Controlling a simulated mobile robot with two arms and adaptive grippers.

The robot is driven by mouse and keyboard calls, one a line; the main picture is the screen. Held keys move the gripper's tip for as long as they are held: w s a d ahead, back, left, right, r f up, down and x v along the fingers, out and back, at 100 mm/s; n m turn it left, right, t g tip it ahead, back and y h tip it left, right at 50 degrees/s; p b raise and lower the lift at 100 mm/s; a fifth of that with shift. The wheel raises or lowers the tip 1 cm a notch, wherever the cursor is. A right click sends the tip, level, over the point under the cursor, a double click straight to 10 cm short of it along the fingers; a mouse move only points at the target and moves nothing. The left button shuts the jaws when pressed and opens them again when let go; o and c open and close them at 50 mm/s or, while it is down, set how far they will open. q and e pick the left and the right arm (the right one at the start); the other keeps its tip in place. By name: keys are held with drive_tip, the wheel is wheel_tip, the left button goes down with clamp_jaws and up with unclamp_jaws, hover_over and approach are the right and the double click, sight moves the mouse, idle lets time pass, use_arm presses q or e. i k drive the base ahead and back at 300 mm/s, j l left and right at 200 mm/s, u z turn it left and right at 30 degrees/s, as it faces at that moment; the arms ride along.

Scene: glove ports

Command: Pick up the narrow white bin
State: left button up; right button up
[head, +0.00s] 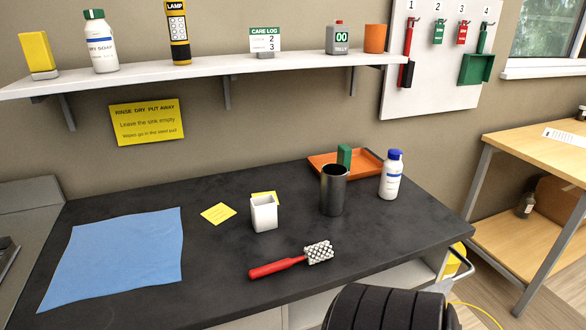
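The narrow white bin (263,214) stands upright on the dark worktop (110,306), near its middle. It is a small, square, open-topped container. A yellow note lies partly hidden behind it. The red-handled tool (276,267) with a studded metal head lies in front of it. Neither of my grippers shows in the head view, and nothing is touching the bin.
A dark metal cylinder (333,192) stands right of the bin, with a white bottle (390,176) and an orange tray (370,167) beyond. A blue cloth (115,262) lies at left. A loaded shelf (200,74) hangs above. Bare worktop lies left of the red-handled tool.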

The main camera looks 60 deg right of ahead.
sight(264, 208)
drive_tip(key=z, duration=1.8)
